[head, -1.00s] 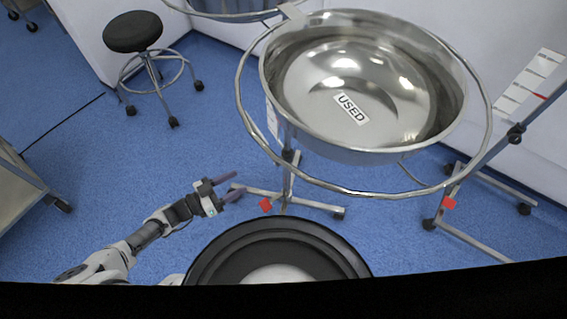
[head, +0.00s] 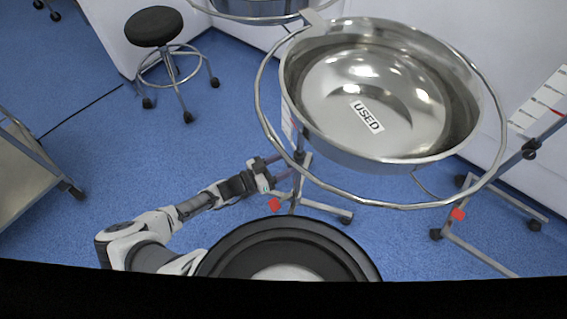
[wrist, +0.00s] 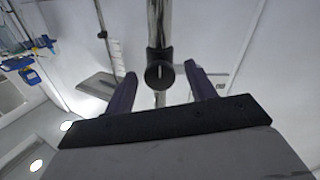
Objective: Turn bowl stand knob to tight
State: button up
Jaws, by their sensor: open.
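The bowl stand holds a steel bowl marked USED (head: 345,75) inside a wire ring. Its pole (head: 297,180) runs down under the bowl to a base on the floor. In the wrist view, a dark round knob (wrist: 159,75) with a pale upright line on its face sits on the pole (wrist: 159,22). My gripper (head: 279,168) is open beside the pole, below the ring's left side. In the wrist view the two purple fingers of my gripper (wrist: 160,82) stand left and right of the knob, apart from it. In the head view the knob is hard to make out.
A second stand with a red tag (head: 457,214) is at the right. Another bowl (head: 258,8) is at the top. A black stool (head: 154,26) stands at the back left and a cart (head: 25,165) at the left edge. Blue floor is clear left of the arm.

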jog(key=c, duration=1)
jog(key=shift+o, duration=0.2)
jog(key=shift+m, duration=0.3)
jog(key=shift+m+b, duration=3.5)
jog(key=shift+m, duration=4.7)
